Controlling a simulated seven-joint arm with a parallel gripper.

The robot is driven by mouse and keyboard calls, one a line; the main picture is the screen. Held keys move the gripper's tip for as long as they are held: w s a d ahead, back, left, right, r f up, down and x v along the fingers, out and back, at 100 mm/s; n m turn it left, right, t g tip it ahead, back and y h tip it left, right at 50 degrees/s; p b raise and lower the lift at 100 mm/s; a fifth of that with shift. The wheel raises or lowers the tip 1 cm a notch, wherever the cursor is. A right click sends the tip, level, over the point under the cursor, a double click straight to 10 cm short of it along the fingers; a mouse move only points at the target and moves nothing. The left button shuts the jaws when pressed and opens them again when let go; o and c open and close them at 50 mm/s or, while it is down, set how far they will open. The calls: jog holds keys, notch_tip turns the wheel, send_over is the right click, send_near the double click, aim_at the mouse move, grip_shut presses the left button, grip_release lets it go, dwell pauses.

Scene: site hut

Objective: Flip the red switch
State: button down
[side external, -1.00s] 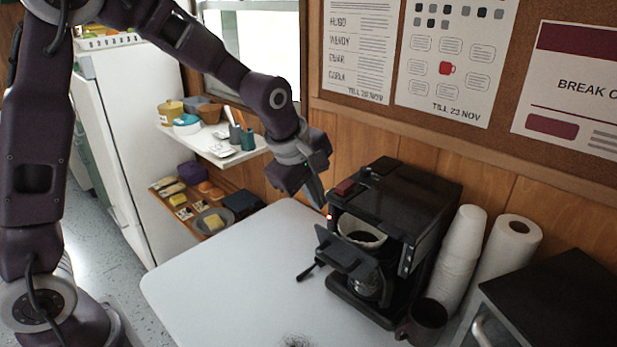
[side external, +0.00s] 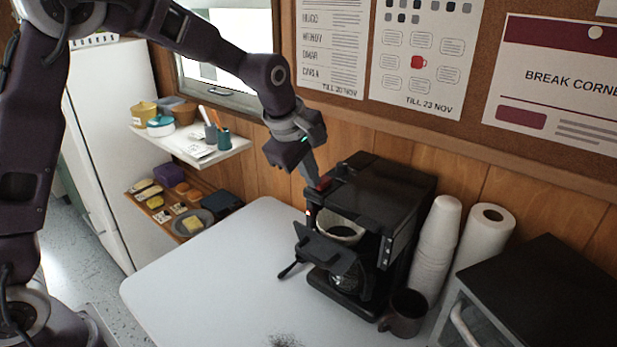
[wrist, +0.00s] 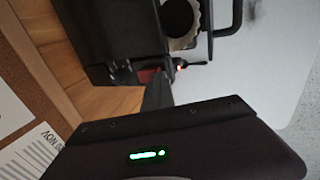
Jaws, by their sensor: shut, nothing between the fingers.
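The red switch (side external: 323,183) is on the top left front corner of the black coffee maker (side external: 385,180), partly hidden by my fingers. My gripper (side external: 315,183) is shut and empty, pointing down, with its fingertips at the switch. I cannot tell whether they touch it. In the wrist view, my gripper (wrist: 157,88) reaches to the coffee maker (wrist: 120,35), and a piece of the red switch (wrist: 146,75) shows beside the fingertips. A small red light glows near the switch. Which way the switch is tilted is not clear.
Stacked white cups (side external: 433,250), a paper roll (side external: 480,240) and a dark mug (side external: 404,313) stand right of the coffee maker. A dark boxy appliance (side external: 530,290) is at the lower right. The white table (side external: 220,285) is mostly clear on the left. A corkboard wall is behind.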

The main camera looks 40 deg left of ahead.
jog(key=shift+w+r, duration=0.1)
jog(key=shift+w, duration=0.05)
jog(key=shift+r, duration=0.7)
jog(key=v, duration=1.2)
jog(key=shift+s+f, duration=0.2)
jog(key=shift+s, duration=0.1)
